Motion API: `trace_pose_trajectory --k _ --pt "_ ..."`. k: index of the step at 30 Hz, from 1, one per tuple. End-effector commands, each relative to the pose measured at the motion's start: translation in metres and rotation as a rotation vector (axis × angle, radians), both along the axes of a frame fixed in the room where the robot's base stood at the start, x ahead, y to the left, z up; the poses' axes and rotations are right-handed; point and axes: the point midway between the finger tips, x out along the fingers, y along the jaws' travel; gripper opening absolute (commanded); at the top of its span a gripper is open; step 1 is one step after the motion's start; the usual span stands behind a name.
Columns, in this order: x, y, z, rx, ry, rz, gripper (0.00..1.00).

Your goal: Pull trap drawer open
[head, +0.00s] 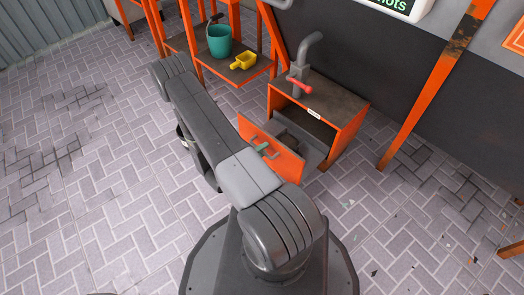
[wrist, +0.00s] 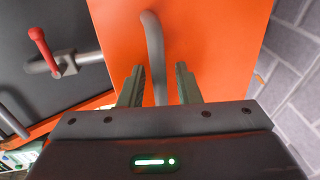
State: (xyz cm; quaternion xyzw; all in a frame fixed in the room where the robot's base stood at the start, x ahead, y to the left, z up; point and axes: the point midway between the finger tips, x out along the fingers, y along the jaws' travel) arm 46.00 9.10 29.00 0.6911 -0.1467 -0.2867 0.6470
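The trap drawer (head: 285,160) stands pulled out from the orange cabinet (head: 346,130), with its grey inside showing behind the orange front. In the wrist view the orange drawer front (wrist: 220,40) fills the middle, with a grey bar handle (wrist: 153,45) on it. My gripper (wrist: 160,67) has its two fingers spread on either side of the handle's lower part, with a gap visible on both sides. The handle's lower end is hidden behind the gripper body. In the head view my arm hides most of the gripper.
A grey pipe with a red-handled valve (head: 300,86) stands on the cabinet top. An orange shelf (head: 240,76) at the back holds a teal bucket (head: 219,41) and a yellow scoop (head: 243,61). An orange post (head: 425,95) stands to the right. The paved floor at left is clear.

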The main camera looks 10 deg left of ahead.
Motion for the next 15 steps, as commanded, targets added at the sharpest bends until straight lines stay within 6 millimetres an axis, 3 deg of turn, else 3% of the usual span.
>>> trace_pose_trajectory --k 10,15 --pt "-0.003 0.002 0.002 -0.001 0.001 0.0 0.3" --pt "-0.02 0.015 0.007 -0.001 0.001 0.003 0.3"
